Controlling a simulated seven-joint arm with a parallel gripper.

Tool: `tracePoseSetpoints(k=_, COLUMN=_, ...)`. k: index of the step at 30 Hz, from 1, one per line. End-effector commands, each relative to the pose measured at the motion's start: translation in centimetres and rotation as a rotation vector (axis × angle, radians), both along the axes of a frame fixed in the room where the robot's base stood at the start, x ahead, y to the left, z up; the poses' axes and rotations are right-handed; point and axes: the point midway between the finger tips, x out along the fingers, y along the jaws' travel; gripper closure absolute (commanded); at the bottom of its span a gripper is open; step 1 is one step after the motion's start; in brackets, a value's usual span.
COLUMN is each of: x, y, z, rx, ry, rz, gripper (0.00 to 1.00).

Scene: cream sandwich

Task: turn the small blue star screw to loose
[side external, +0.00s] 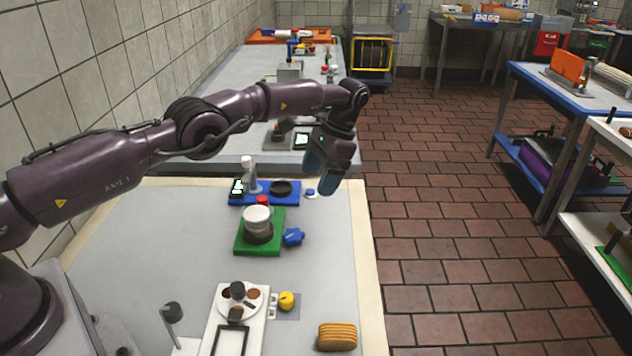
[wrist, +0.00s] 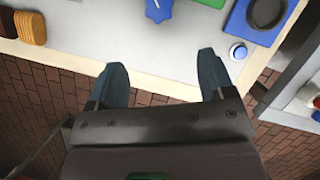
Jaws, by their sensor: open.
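The small blue star screw (side external: 293,236) is a star-shaped knob at the right side of a green block (side external: 243,243) that carries a round metal and white part (side external: 257,222). The screw also shows at the top edge of the wrist view (wrist: 158,9), partly cut off. My gripper (side external: 328,190) hangs near the right edge of the table, beyond the screw and apart from it. In the wrist view its two dark blue fingers (wrist: 160,64) are spread, with nothing between them.
A blue tray (side external: 232,199) with a dark round dish (side external: 281,188) lies behind the green block. A blue-and-white button (side external: 310,193) sits beside it. Nearer are a white plate (side external: 255,297), a yellow knob (side external: 287,301) and stacked biscuits (side external: 337,337). The table right of the screw is clear.

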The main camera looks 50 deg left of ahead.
Motion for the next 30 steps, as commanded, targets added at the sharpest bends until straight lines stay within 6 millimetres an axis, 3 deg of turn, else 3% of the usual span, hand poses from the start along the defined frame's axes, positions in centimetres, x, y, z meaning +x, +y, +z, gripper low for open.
tracePoseSetpoints(k=6, x=-0.3, y=1.6, z=4.5, rx=-0.029, ry=-0.042, rz=0.028, gripper=0.25)
tracePoseSetpoints(k=11, x=-1.6, y=2.5, z=5.4, rx=-0.1, ry=-0.1, rz=-0.054, gripper=0.25)
tracePoseSetpoints(k=16, x=-4.0, y=2.7, z=4.5, rx=-0.173, ry=-0.187, rz=-0.215, gripper=0.25)
tracePoseSetpoints(k=22, x=-6.4, y=2.1, z=1.6, rx=-0.224, ry=-0.263, rz=-0.411, gripper=0.25)
tracePoseSetpoints(k=30, x=-5.8, y=2.0, z=-0.5, rx=-0.229, ry=-0.318, rz=-0.523, gripper=0.25)
